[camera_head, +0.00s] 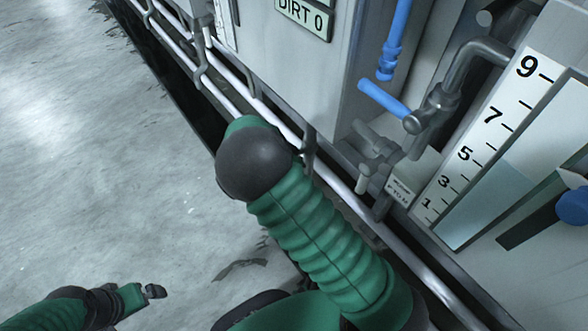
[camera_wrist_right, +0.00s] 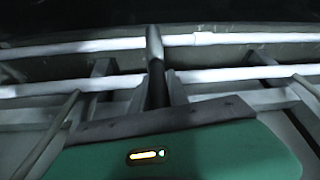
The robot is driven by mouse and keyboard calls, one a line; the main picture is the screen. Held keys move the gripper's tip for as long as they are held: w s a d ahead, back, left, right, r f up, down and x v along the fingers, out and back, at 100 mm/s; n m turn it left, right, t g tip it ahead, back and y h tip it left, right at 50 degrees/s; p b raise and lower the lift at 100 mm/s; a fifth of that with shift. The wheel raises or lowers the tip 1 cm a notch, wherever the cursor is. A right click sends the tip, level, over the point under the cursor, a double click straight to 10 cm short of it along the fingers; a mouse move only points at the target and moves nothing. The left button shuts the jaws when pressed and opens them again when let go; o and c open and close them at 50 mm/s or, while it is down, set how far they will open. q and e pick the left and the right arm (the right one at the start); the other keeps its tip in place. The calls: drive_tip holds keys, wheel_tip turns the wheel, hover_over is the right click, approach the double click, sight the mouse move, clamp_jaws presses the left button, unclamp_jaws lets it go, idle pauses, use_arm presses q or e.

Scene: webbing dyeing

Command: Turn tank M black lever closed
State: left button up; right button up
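I cannot make out a tank M label or clearly identify the black lever in the head view. My right arm crosses the middle of the head view, and its dark rounded joint hides its gripper and what lies behind. In the right wrist view, the green body of my right gripper (camera_wrist_right: 157,72) fills the bottom. A dark upright bar stands at its middle, in front of pale pipes; whether it is a finger or a lever is unclear. My left gripper (camera_head: 153,291) is low at the left, over the floor, away from the tanks; its opening is too small to judge.
A blue-handled valve (camera_head: 384,98) sits on a grey pipe beside a level gauge (camera_head: 478,170) with numbers. A smaller grey valve (camera_head: 372,160) is below it. A sign reading "DIRT 0" (camera_head: 305,16) is above. White pipes (camera_head: 345,190) run along the tank base. Floor at left is clear.

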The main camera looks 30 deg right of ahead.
drive_tip(key=shift+d, duration=0.1)
clamp_jaws()
idle(1.0)
